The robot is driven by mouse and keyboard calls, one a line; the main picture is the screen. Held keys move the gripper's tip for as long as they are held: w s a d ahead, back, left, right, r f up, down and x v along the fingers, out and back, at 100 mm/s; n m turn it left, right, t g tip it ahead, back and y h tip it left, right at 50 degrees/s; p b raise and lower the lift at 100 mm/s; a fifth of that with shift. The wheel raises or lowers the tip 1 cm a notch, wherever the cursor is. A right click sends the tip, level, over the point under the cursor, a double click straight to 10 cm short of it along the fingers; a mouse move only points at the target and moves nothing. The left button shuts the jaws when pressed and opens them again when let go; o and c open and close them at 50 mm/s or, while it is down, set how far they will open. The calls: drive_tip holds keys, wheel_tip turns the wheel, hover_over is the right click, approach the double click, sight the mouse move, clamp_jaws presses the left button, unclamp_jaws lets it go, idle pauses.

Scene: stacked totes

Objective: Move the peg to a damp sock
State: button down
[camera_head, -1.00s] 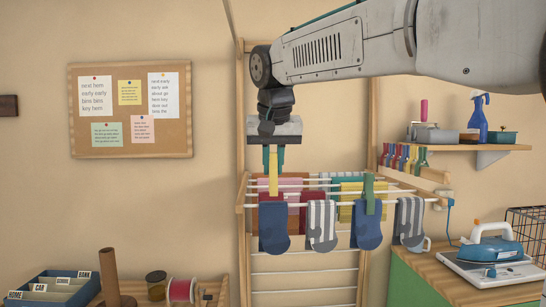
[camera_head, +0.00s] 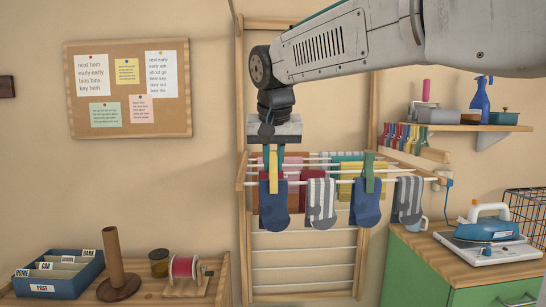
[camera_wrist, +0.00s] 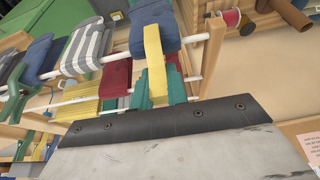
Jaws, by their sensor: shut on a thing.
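My gripper (camera_head: 273,158) is shut on a yellow peg (camera_head: 273,172) and points down at the drying rack. The peg overlaps the top of the leftmost blue sock (camera_head: 273,212) on the front rail. The wrist view also shows the yellow peg (camera_wrist: 155,62) against the blue sock (camera_wrist: 152,28); I cannot tell whether it straddles the sock. To the right hang a striped sock (camera_head: 321,205), another blue sock (camera_head: 365,208) with a green peg (camera_head: 369,173) on it, and a striped sock (camera_head: 408,200). Which socks are damp is not clear.
Coloured cloths (camera_head: 350,188) hang on the rails behind. A row of coloured pegs (camera_head: 400,137) stands at the right, below a shelf (camera_head: 465,128) with a spray bottle. An iron (camera_head: 490,228) sits at lower right. A spool bench (camera_head: 215,285) is at lower left.

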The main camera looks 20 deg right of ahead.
drive_tip(key=shift+f, duration=0.1)
drive_tip(key=c, duration=1.3)
unclamp_jaws()
drive_tip(key=v, duration=0.8)
drive_tip(key=shift+w, duration=0.1)
drive_tip(key=shift+n+g, duration=0.4)
drive_tip(key=shift+n, duration=0.4)
drive_tip(key=f, duration=0.2)
drive_tip(key=s+f, duration=0.1)
drive_tip(key=f, duration=0.1)
drive_tip(key=shift+a+f, duration=0.1)
drive_tip(key=s+d+f+n+g, duration=0.1)
drive_tip(key=s+d+f, duration=0.1)
drive_tip(key=s+f, duration=0.9)
drive_tip(key=s+d+f+n+g+y, duration=0.1)
drive_tip(key=s+d+f, duration=0.1)
drive_tip(key=s+f, duration=0.9)
drive_tip(key=s, duration=0.4)
drive_tip(key=shift+s+f, duration=0.35)
drive_tip(key=shift+f, duration=0.05)
